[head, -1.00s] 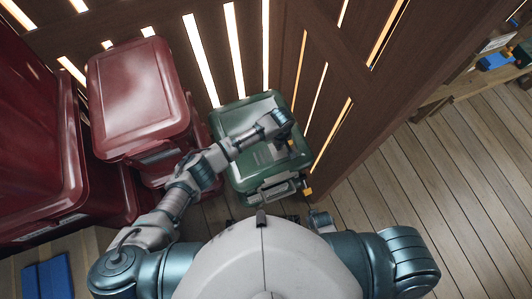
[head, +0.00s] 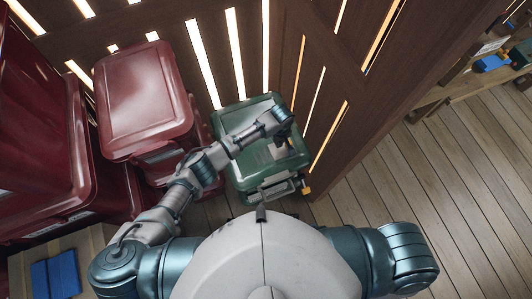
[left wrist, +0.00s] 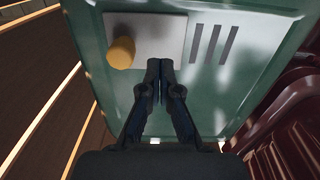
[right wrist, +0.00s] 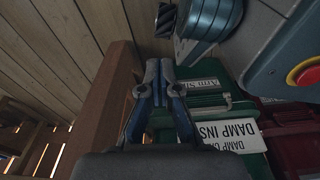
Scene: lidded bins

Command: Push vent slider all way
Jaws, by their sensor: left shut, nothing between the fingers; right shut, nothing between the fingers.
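The green bin's lid (head: 233,121) lies below my left arm in the head view. In the left wrist view the lid (left wrist: 235,95) carries a pale grey plate (left wrist: 165,28) with a yellow knob (left wrist: 121,53), and several dark vent slots (left wrist: 212,44) lie to the right. My left gripper (left wrist: 160,64) is shut and empty, its tips over the plate's lower edge, to the right of the knob and apart from it in the picture. Contact with the lid cannot be told. In the head view the left gripper (head: 284,133) hides the knob. My right gripper (right wrist: 159,64) is shut and empty.
Red bins (head: 147,95) stand close on the left. A slatted wooden wall (head: 330,90) rises behind and right of the green bin. The plank floor (head: 430,190) at right is clear. A blue object (head: 55,275) lies at lower left.

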